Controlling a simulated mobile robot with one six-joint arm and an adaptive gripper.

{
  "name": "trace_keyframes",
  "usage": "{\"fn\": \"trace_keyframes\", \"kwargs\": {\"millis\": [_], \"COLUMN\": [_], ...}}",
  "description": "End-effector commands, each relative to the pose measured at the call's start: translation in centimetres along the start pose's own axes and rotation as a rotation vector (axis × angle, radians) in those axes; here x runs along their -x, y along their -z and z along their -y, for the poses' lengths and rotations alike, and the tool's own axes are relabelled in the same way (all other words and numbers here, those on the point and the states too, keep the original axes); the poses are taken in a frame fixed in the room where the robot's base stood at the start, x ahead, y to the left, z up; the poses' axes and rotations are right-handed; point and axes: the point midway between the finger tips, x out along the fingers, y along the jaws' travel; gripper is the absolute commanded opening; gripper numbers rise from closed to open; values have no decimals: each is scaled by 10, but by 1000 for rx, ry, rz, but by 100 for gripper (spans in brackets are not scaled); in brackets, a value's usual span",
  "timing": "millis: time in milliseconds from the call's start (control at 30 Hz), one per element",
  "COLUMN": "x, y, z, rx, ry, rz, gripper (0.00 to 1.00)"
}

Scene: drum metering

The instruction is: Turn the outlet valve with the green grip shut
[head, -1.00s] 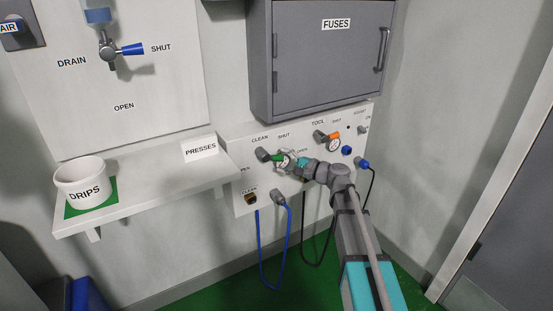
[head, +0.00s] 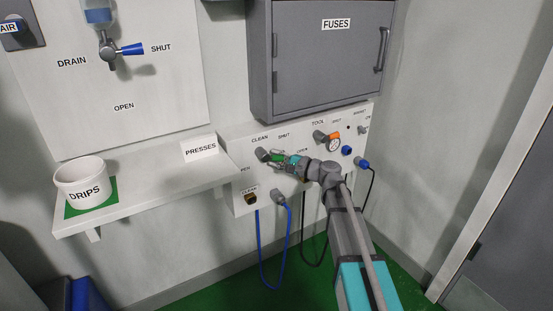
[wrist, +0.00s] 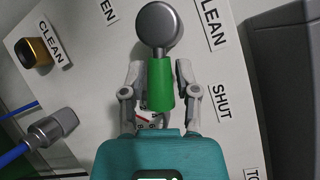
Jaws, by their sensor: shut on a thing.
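The outlet valve has a round grey hub (head: 262,154) on the white panel and a green grip (head: 278,157) pointing right and slightly down in the head view. In the wrist view the hub (wrist: 159,27) is at the top and the green grip (wrist: 160,85) points down toward my gripper's teal body. My gripper (wrist: 160,75) is shut on the green grip, one finger along each side. My gripper (head: 279,158) partly covers the grip in the head view. A SHUT label (wrist: 221,103) is right of the grip in the wrist view.
A grey FUSES cabinet (head: 320,60) hangs above. A shelf (head: 150,190) with a DRIPS tub (head: 82,180) is at left. A blue cable (head: 262,245) hangs below.

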Motion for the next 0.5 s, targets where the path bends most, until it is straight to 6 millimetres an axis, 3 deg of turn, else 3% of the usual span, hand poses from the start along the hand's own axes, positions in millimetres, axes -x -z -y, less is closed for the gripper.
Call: {"fn": "trace_keyframes", "kwargs": {"millis": [100,500], "x": [0,0], "y": [0,-3], "z": [0,9], "rx": [0,102], "ry": [0,-54], "rz": [1,-23], "gripper": [0,0]}}
